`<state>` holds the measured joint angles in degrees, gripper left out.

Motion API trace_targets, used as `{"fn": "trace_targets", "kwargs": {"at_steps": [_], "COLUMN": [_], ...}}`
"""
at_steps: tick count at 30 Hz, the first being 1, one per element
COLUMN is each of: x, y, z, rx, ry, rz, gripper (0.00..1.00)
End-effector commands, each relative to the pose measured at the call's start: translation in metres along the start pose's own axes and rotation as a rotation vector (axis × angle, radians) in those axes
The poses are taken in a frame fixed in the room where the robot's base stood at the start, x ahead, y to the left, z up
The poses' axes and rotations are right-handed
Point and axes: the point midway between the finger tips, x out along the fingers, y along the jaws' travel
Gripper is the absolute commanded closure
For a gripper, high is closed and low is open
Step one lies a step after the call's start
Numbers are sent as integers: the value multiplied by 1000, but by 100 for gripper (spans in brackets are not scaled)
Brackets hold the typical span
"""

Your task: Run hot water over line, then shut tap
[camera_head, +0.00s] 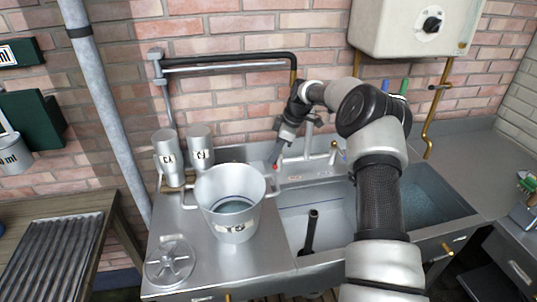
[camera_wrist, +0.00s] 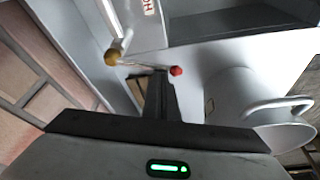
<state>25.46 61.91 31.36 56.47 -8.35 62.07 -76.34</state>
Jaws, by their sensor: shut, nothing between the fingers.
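The tap (camera_head: 333,150) stands behind the sink, with a red-tipped lever (camera_head: 279,161) on its left. My gripper (camera_head: 275,157) points down at this lever. In the wrist view the red tip (camera_wrist: 176,71) shows just beyond my shut, empty fingers (camera_wrist: 160,82), near a brass knob (camera_wrist: 112,57) and a partly cut-off label starting "HO" (camera_wrist: 148,7). I cannot tell whether the fingers touch the lever. A dark upright pipe (camera_head: 311,230) stands in the left basin (camera_head: 288,222). No running water is visible. I cannot tell which thing the line is.
A large metal pail (camera_head: 233,228) stands left of the sink; it also shows in the wrist view (camera_wrist: 230,95). Two metal cups (camera_head: 167,150) stand behind it and a round lid (camera_head: 172,262) in front. A white heater (camera_head: 410,25) hangs above. The right basin (camera_head: 430,195) looks filled with water.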

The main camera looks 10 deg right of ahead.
Motion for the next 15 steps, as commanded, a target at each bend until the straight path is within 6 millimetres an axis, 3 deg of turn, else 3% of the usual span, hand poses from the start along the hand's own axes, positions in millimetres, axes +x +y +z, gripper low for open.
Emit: {"fn": "trace_targets", "kwargs": {"at_steps": [5,15], "x": [-4,-8], "y": [0,1], "z": [11,24], "rx": [-128,-121], "ry": [0,-2], "rz": [-46,-44], "gripper": [100,100]}}
